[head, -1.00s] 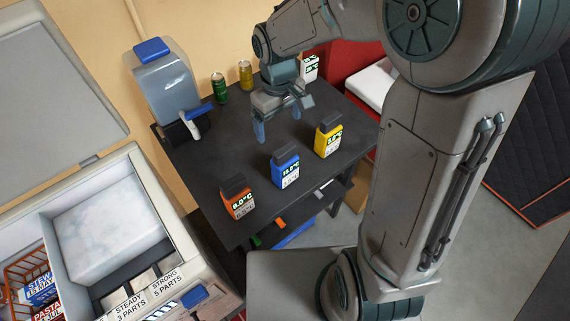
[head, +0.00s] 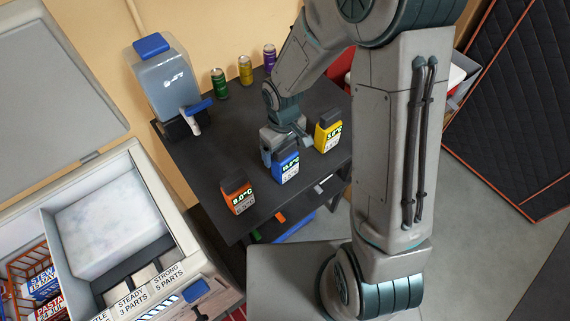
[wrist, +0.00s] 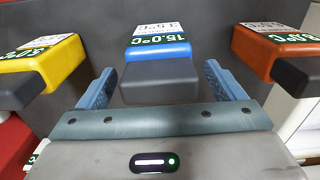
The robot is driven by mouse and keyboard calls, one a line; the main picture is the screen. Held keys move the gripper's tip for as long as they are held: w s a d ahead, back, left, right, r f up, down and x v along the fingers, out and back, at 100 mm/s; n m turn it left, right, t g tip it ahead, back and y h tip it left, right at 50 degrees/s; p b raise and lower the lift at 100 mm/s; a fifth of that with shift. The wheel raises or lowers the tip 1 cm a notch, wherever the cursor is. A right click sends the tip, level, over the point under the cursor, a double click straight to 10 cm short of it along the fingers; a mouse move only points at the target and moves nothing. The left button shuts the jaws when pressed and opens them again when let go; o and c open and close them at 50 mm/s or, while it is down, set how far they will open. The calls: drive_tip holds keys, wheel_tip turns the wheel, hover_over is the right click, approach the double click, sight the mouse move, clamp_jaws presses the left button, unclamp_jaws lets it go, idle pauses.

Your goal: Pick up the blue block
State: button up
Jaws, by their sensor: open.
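The blue block (head: 286,168) stands upright on the dark table, between the orange and yellow blocks, with a label reading 15.0°C on its front. My gripper (head: 279,152) is low over the table, right behind the blue block in the head view. In the wrist view the blue block (wrist: 158,52) with its dark grey top lies between the two blue fingers of my open gripper (wrist: 160,88). Gaps show between the block and each finger. In the head view my gripper hides part of the block's top.
A water dispenser (head: 166,85) and several cans, such as the green one (head: 220,84), stand along the back of the table (head: 205,160).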

drive_tip(key=c, duration=1.5)
drive_tip(key=shift+c, duration=0.9)
drive_tip(key=shift+r, duration=0.15)
